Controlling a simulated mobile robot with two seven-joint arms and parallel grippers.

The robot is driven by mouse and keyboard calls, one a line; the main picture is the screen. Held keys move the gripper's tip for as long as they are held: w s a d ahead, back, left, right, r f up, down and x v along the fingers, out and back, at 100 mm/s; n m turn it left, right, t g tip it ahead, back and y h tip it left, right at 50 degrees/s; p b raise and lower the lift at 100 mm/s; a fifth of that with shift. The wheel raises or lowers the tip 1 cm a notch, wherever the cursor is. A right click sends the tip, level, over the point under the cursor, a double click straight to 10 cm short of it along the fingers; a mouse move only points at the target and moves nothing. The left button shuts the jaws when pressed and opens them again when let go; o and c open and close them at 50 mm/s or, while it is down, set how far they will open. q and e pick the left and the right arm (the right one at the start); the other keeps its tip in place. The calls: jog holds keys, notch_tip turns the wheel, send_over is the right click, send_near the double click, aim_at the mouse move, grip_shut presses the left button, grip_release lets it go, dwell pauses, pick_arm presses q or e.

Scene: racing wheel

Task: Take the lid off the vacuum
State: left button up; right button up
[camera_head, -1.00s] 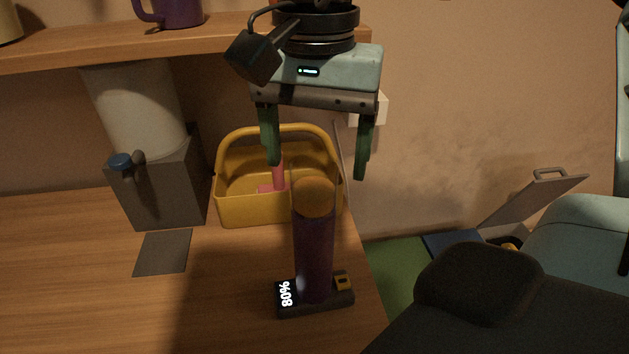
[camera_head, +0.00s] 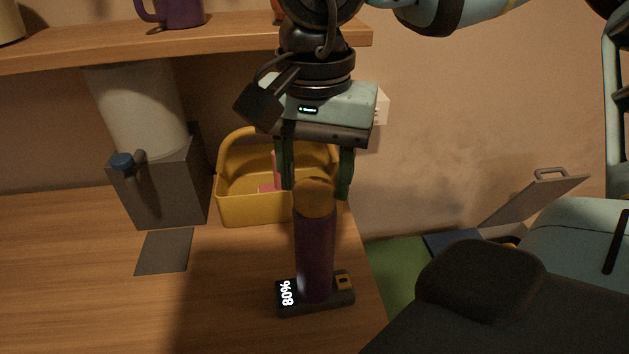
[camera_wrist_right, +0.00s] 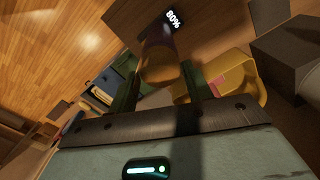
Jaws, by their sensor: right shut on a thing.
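The vacuum is a dark purple upright cylinder (camera_head: 314,251) on a dark base with an "80%" display (camera_head: 287,293). It stands on the wooden table, and its body also shows in the right wrist view (camera_wrist_right: 160,38). Its lid is the rounded orange-brown top (camera_head: 315,203), which sits on the cylinder; it also shows in the right wrist view (camera_wrist_right: 158,72). My right gripper (camera_head: 317,192) comes down from above with its green fingers on either side of the lid, shut on it. My left gripper is not in view.
A yellow basket (camera_head: 251,208) with a pink item stands just behind the vacuum. A grey box (camera_head: 160,187) with a pale cylinder is at the left. A wooden shelf (camera_head: 100,46) with a purple mug runs above. The table's right edge is close; its front left is clear.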

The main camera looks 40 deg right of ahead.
aim_at(315, 165)
notch_tip(315, 165, up, 10)
jog(key=shift+r, duration=0.1)
dwell(0.5)
